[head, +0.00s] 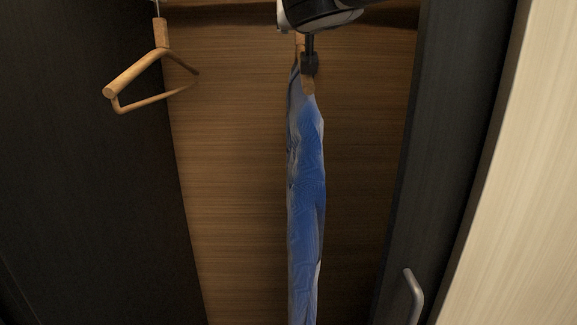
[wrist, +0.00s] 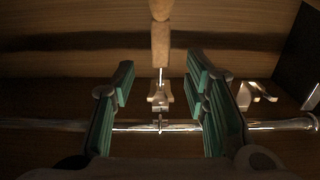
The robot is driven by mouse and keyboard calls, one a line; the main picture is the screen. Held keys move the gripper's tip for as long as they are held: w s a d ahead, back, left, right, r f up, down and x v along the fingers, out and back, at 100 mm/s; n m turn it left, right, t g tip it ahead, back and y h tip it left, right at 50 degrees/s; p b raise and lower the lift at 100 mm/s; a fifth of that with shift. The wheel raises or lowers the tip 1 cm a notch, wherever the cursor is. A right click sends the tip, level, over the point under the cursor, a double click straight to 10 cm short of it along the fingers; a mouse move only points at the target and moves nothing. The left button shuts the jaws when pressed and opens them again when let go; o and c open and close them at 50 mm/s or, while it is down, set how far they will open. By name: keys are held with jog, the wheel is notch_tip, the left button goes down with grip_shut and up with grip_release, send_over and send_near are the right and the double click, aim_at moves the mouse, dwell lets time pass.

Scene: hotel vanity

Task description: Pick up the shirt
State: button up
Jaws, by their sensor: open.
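The blue shirt (head: 306,190) hangs edge-on in the closet in the head view, below my gripper (head: 310,63). A bit of its wooden hanger (head: 308,86) shows at the top of the shirt. In the wrist view my gripper (wrist: 162,88) is open, with green-padded fingers to the left and right of a hanger's metal hook fitting. The hanger's wooden neck (wrist: 160,45) runs up the middle, with gaps to the fingers on both sides. The shirt cloth is not visible in the wrist view.
A metal rail (wrist: 135,126) crosses the wrist view. An empty wooden hanger (head: 135,78) hangs to the left in the head view. Dark panels flank the wooden back wall (head: 240,150). A metal handle (head: 413,295) is at lower right, beside a pale panel (head: 525,170).

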jog(key=shift+w+b, duration=0.4)
jog(key=shift+w, duration=2.9)
jog(key=shift+c, duration=0.6)
grip_shut()
jog(key=shift+r, duration=0.1)
